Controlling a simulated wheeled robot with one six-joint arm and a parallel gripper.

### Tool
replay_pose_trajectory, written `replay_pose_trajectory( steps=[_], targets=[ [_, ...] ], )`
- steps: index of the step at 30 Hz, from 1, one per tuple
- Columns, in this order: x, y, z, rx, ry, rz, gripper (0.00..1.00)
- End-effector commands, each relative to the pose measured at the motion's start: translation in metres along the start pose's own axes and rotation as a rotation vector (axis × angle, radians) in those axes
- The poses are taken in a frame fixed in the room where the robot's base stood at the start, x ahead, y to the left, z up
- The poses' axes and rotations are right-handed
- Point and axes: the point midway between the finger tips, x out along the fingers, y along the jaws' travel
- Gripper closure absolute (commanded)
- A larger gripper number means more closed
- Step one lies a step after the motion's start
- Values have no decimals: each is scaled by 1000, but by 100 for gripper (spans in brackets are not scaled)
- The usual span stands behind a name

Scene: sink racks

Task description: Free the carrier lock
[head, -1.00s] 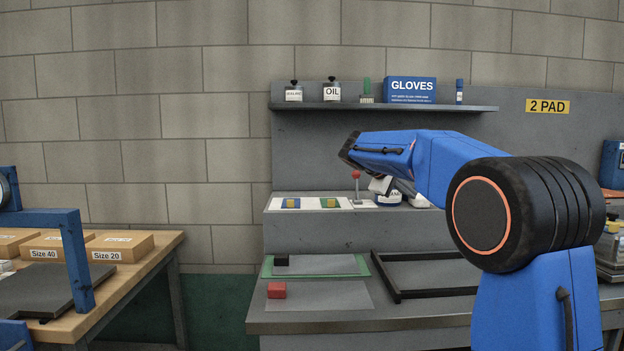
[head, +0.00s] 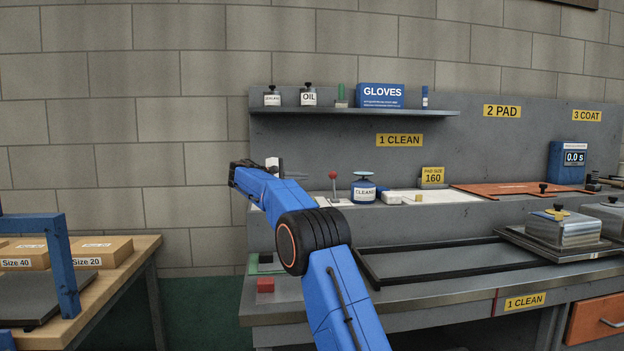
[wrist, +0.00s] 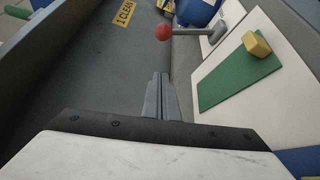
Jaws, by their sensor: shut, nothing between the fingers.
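A lever with a red ball knob (head: 333,175) stands on the ledge at the back of the bench, left of the blue cleaner jar (head: 364,188). I cannot tell for sure that it is the carrier lock. In the wrist view the red knob (wrist: 164,32) is beyond my fingertips, its rod running right to a grey base. My gripper (head: 304,177) is left of the lever in the head view, its grey fingers pointing right. In the wrist view my gripper (wrist: 157,76) is shut and empty, with a visible gap to the knob.
A green pad (wrist: 225,85) with a yellow block (wrist: 257,43) lies on a white plate right of my fingers. A black frame (head: 440,258) and a red block (head: 265,285) lie on the bench. A shelf (head: 350,112) with bottles hangs above. A metal box (head: 558,233) stands right.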

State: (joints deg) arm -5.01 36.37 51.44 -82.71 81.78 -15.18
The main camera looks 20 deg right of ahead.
Motion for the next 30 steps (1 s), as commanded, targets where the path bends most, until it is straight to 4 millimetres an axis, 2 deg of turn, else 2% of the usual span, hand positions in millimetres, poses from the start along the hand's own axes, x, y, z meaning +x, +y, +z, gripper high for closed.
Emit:
replay_pose_trajectory(
  steps=[5, 12, 22, 30],
  targets=[
    [15, 1, 0, 1, -2, 1, 100],
    [55, 0, 0, 1, -2, 0, 100],
    [101, 0, 0, 0, -1, 0, 100],
    [92, 1, 21, 0, 0, 1, 100]
  ],
)
